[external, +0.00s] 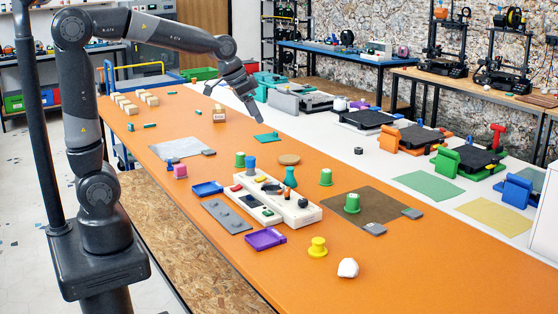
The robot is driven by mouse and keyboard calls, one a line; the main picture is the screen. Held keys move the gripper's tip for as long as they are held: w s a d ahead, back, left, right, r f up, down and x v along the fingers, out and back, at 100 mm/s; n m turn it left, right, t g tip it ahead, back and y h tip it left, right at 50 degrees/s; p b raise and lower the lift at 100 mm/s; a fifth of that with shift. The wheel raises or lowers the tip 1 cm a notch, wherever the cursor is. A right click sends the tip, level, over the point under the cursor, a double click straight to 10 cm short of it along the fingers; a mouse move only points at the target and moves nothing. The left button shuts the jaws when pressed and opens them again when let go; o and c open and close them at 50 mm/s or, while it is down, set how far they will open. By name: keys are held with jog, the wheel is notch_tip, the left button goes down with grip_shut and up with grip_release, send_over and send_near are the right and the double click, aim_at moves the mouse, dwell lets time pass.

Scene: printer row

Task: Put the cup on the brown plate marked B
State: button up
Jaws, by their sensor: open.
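Several cup-like pieces stand on the orange table, and I cannot tell which is the task's cup: green ones (240,160) and (326,177), a blue one (250,163), a pink one (180,171) and a yellow one (318,248). Another green cup (352,203) stands on a flat brown mat (382,204) with grey tags at its edge. A small round brown disc (289,159) lies bare behind the white block. No letter B is readable on either. My gripper (254,120) is open and points down above the table's far edge, near a teal sheet (267,137), away from the cups. I see nothing in it.
A white block (275,197) with small parts, a teal flask (290,178) and blue and purple trays (265,238) crowd the middle. A white lump (348,268) lies near the front. Wooden blocks (134,102) stand at far left. The orange surface at front right is clear.

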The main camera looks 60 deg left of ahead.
jog(key=s+a+f+n, duration=0.1)
jog(key=s+a, duration=0.1)
jog(key=s, duration=0.9)
jog(key=s+a+f+n+y, duration=0.1)
jog(key=s+a+n, duration=0.1)
jog(key=s, duration=0.9)
jog(key=shift+a+f+t+y, duration=0.15)
jog(key=shift+a+t+y, duration=0.2)
jog(key=shift+a, duration=0.5)
